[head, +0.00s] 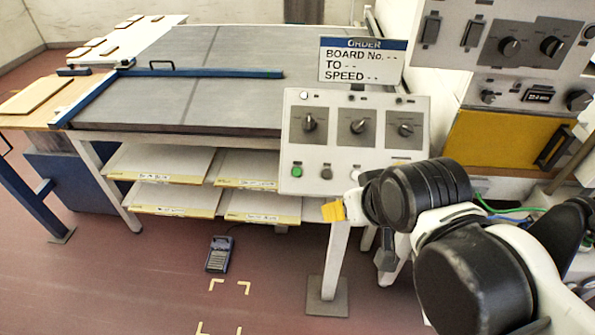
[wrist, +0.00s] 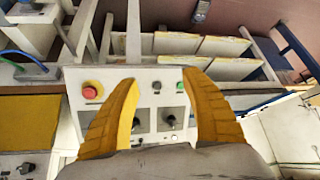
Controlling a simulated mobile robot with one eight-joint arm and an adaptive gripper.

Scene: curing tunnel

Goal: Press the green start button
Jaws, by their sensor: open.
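The green start button (head: 297,172) is at the lower left of the sloped white control panel (head: 342,105). It also shows in the wrist view (wrist: 180,86), where the panel appears upside down, close to the right-hand finger. My gripper (head: 333,211) has yellow fingers and is at the panel's lower edge in the head view, right of and below the green button. In the wrist view my gripper (wrist: 160,80) is open, its fingers spread with nothing held between them. I cannot tell how far the fingertips are from the panel.
A grey button (head: 327,173) sits beside the green one, with dark knobs (head: 309,122) above. A red button (wrist: 91,90) is on the same panel, hidden in the head view. An order sign (head: 363,60) stands above. A blue device (head: 219,254) lies on the floor.

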